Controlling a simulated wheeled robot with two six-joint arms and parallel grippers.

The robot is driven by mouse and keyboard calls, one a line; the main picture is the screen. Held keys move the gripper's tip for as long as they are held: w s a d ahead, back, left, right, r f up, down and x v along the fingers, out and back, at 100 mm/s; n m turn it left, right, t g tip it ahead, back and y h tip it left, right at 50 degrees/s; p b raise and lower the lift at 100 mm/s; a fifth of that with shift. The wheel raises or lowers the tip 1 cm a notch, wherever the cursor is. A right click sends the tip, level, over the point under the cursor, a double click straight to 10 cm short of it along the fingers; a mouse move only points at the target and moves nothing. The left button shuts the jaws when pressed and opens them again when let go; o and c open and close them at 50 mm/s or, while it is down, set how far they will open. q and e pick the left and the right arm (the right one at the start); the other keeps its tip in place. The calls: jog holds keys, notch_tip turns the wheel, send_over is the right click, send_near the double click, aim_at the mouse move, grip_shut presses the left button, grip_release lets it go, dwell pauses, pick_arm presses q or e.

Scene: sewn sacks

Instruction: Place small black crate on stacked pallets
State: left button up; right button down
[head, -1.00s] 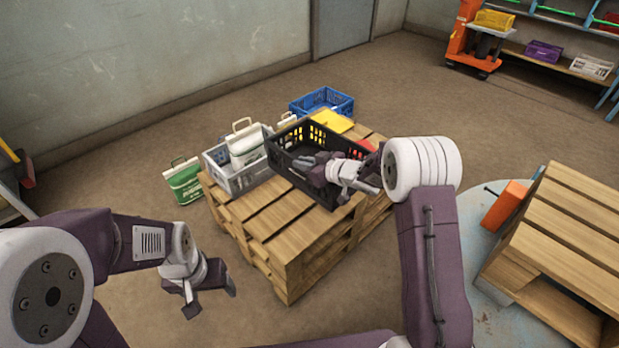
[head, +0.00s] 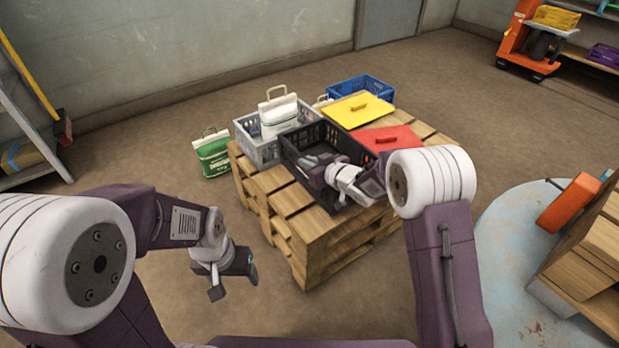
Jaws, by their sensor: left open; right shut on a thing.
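The small black crate (head: 302,141) is over the stacked pallets (head: 322,234), near the middle of their top. I cannot tell whether its whole base rests on the boards. My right gripper (head: 318,174) is shut on the crate, reaching over its near right side; the gripper and wrist hide part of that side and the inside. My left gripper (head: 236,284) is open and empty, low in front of the pallets on the left, apart from everything.
A grey crate (head: 262,150) with a white bag (head: 278,118), a yellow lid (head: 357,109), a red lid (head: 389,142) and a blue crate (head: 372,88) surround the black crate. A green bag (head: 212,156) stands on the floor at left. The pallets' front left boards are bare.

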notch_tip(320, 180, down, 4)
jog(key=b, duration=0.3)
jog(key=shift+f+b, duration=0.15)
jog(key=shift+b, duration=0.25)
jog(key=shift+r, duration=0.3)
jog(key=shift+f, duration=0.2)
jog(key=c, duration=1.5)
grip_release()
jog(key=shift+r, duration=0.1)
jog(key=shift+s+d+r+p, duration=0.15)
jog(key=shift+r+p, duration=0.1)
jog(key=shift+p, duration=0.25)
jog(key=p+v, duration=0.4)
jog(key=v, duration=0.7)
jog(key=shift+s+p, duration=0.1)
jog(key=shift+p, duration=0.25)
jog(key=shift+s+d, duration=0.1)
jog(key=shift+s, duration=0.05)
